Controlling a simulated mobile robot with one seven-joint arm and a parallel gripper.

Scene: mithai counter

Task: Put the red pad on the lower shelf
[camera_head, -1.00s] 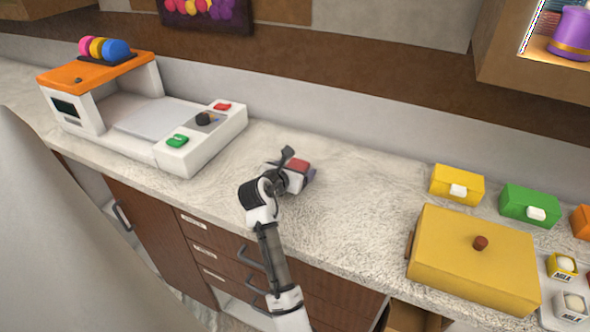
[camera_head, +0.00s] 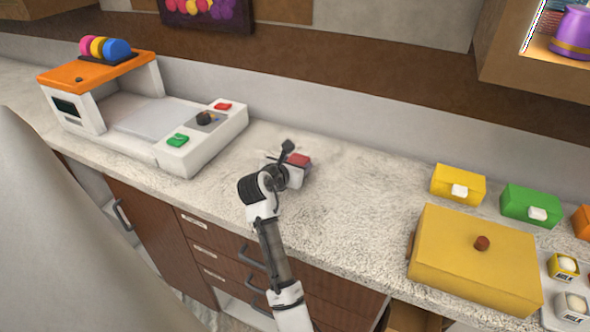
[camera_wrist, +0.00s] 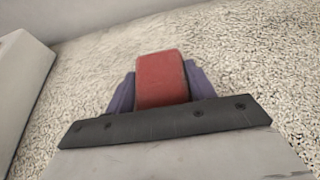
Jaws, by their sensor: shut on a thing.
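The red pad (camera_head: 299,159) is at my gripper (camera_head: 303,168) over the middle of the counter, to the right of the white machine. In the wrist view the red pad (camera_wrist: 161,80) sits between the two purple fingers of my gripper (camera_wrist: 160,88), which is shut on it. The pad's lower part is hidden behind the dark gripper edge. I cannot tell whether it touches the counter. The lower shelf cannot be made out for certain; an open brown compartment (camera_head: 408,318) shows below the counter at the bottom right.
A white machine with an orange top (camera_head: 95,72) stands at the left. A large yellow box (camera_head: 475,270) with a brown knob, a small yellow box (camera_head: 458,183) and a green box (camera_head: 530,204) stand at the right. Drawers (camera_head: 215,250) lie below the counter. The counter between is clear.

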